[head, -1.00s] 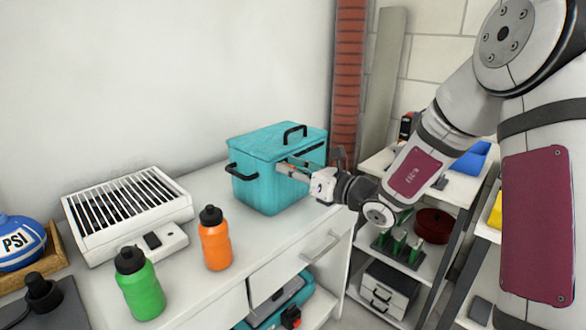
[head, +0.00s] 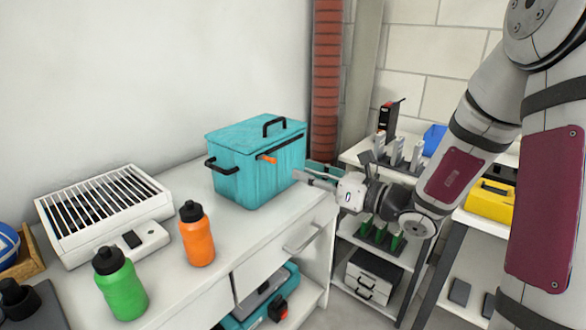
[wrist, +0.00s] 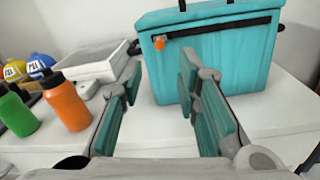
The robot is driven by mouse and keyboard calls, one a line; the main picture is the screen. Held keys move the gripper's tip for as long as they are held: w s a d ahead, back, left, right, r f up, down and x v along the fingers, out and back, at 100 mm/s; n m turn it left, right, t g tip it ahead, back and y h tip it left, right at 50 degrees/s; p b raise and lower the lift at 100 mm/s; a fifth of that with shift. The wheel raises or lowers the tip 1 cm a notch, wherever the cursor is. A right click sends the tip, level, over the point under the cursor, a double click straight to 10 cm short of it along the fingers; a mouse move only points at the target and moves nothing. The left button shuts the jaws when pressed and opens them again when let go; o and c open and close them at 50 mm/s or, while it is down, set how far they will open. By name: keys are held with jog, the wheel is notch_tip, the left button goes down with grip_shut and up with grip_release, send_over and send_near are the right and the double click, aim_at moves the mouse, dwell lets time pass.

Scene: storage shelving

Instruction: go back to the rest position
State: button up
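My gripper (head: 318,177) is in the head view, just right of the teal cooler box and apart from it. In the wrist view my gripper (wrist: 158,88) shows its two teal-padded fingers spread, with nothing between them. The teal cooler box (head: 250,170) stands on the white cabinet top with its lid down. It has a black handle on the lid and an orange piece (head: 267,159) on its front; this cooler box (wrist: 215,65) also shows ahead of the fingers in the wrist view.
An orange bottle (head: 197,238), a green bottle (head: 121,287) and a white slatted unit (head: 105,215) stand on the white cabinet (head: 240,230). Shelving at the right holds a yellow case (head: 491,201) and several tools. A red ribbed column (head: 326,80) rises behind the cooler box.

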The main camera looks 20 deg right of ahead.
jog(key=shift+s+d, duration=0.35)
jog(key=shift+s, duration=0.15)
